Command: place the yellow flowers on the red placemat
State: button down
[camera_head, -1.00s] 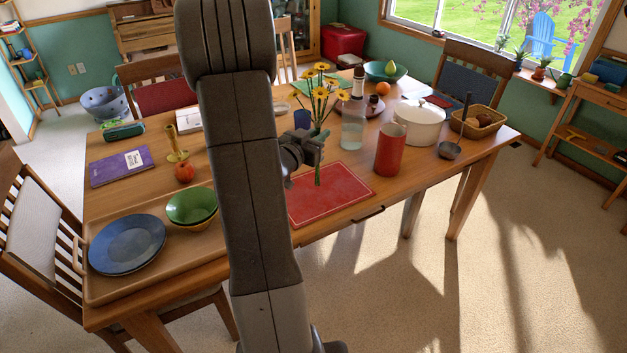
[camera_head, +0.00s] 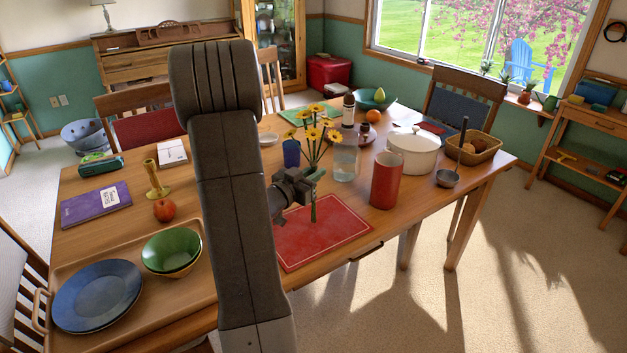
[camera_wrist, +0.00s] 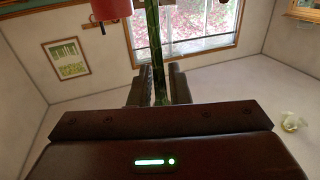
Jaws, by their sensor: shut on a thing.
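The yellow flowers (camera_head: 315,130) stand upright in my gripper (camera_head: 308,186), which is shut on their green stems. The stems also show between the two fingers in the wrist view (camera_wrist: 158,70). The red placemat (camera_head: 318,238) lies flat near the table's front edge. In the head view the lower stem ends overlap the placemat's upper part; I cannot tell whether they touch it. My arm hides a part of the table left of the placemat.
A red cylinder (camera_head: 386,180) stands close to the right of the placemat. A clear bottle (camera_head: 345,160) and a blue cup (camera_head: 291,153) are behind the flowers. A white pot (camera_head: 412,152) is farther right. A wooden tray (camera_head: 190,293) with dishes lies left.

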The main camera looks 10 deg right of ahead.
jog(key=shift+f, duration=0.9)
jog(key=c, duration=1.4)
grip_release()
jog(key=shift+o, duration=0.2)
jog(key=v, duration=1.2)
jog(key=shift+b, duration=0.45)
